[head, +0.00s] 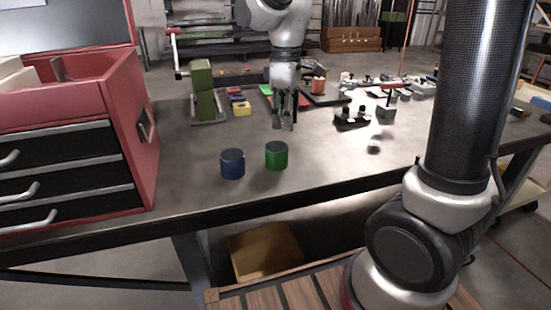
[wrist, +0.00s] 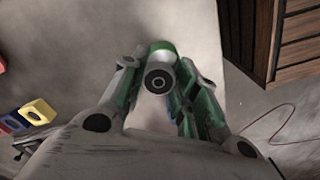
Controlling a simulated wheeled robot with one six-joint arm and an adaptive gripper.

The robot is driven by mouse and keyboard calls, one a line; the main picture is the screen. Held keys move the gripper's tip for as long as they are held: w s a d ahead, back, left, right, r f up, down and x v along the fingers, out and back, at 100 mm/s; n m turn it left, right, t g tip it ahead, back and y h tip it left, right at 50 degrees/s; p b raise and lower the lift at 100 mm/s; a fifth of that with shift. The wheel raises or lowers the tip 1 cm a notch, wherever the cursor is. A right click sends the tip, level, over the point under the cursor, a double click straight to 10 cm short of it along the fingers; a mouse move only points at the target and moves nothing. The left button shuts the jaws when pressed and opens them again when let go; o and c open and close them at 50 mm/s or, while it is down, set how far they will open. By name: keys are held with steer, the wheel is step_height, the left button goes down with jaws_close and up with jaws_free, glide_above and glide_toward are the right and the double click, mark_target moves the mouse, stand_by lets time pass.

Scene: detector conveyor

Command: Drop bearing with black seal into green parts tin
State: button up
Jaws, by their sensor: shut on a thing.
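My gripper (head: 284,124) hangs over the workbench, behind the green tin (head: 276,156) and a little to its right in the head view. In the wrist view my gripper (wrist: 157,86) is shut on a round bearing (wrist: 159,80), grey with a dark ring around its centre. The bearing is too small to make out in the head view. Part of the green tin (wrist: 163,46) shows just beyond the bearing in the wrist view. The tin stands upright on the bench, its top dark. The bearing is outside it.
A blue tin (head: 232,164) stands left of the green one. Another small round part (head: 373,147) lies on the bench to the right, near a black holder (head: 352,120). A red drawer cabinet (head: 142,124) is at left. Small coloured bins (head: 242,109) stand behind. Bench around the tins is clear.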

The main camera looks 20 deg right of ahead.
steer(key=shift+f, duration=0.35)
steer(key=o, duration=1.1)
steer(key=shift+r, duration=0.1)
step_height(320, 180, up, 12)
steer(key=shift+f, duration=0.1)
